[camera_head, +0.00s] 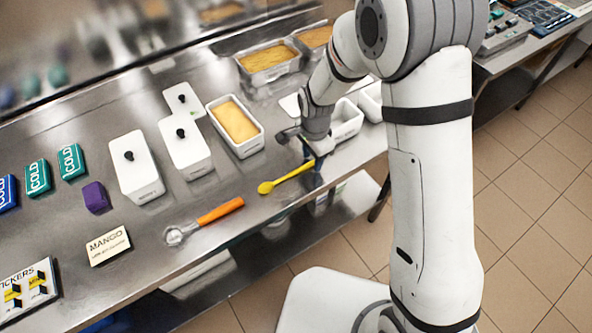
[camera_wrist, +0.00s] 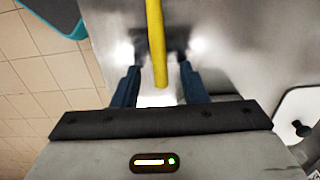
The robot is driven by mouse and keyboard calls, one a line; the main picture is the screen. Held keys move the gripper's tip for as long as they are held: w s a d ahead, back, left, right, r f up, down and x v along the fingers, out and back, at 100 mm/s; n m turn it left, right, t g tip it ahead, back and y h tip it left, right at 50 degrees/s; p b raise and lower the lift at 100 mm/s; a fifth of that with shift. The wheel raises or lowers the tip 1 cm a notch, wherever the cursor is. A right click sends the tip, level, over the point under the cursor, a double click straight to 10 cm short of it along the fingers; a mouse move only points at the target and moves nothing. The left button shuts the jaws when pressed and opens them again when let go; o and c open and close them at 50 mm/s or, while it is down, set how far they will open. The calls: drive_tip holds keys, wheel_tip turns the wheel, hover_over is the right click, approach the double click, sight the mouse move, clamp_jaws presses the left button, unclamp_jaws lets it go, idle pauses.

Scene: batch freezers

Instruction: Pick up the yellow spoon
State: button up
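The yellow spoon (camera_head: 285,178) lies on the steel counter near its front edge, bowl to the left, handle pointing up and right toward my gripper (camera_head: 318,163). In the wrist view the spoon's yellow handle (camera_wrist: 155,40) runs down between the two dark blue fingers of my gripper (camera_wrist: 158,85). The fingers stand apart, with a gap on both sides of the handle. The spoon's bowl is outside the wrist view. In the head view my wrist partly hides the fingertips.
An orange-handled scoop (camera_head: 205,220) lies left of the spoon. A white tub of yellow ice cream (camera_head: 250,147) and lidded white tubs (camera_head: 186,148) stand behind. An open white tub (camera_head: 347,118) is close to my wrist. The counter's front edge is close by.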

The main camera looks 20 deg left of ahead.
drive_tip(key=shift+f, duration=0.35)
clamp_jaws()
